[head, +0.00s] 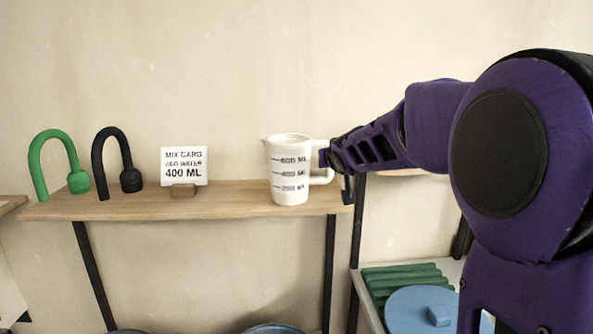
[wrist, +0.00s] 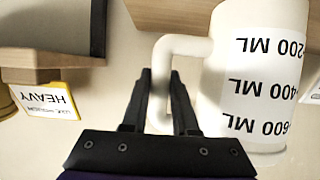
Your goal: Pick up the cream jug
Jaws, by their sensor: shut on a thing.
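The cream jug (head: 289,170) stands upright at the right part of the wooden shelf in the head view. It has black marks for 200, 400 and 600 ML and a handle on its right side. In the wrist view the jug (wrist: 262,85) appears upside down at the right, with its handle (wrist: 185,47) reaching between my fingers. My gripper (head: 338,170) is at the jug's handle side, and in the wrist view my gripper (wrist: 164,85) is shut on the handle. The jug's base looks at shelf level; I cannot tell whether it touches.
A card reading 400 ML (head: 184,166) stands left of the jug. A black hooked tool (head: 118,160) and a green hooked tool (head: 60,165) are further left on the shelf (head: 230,197). A blue lid (head: 425,308) and green rods (head: 405,278) lie lower right. A HEAVY label (wrist: 45,101) shows in the wrist view.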

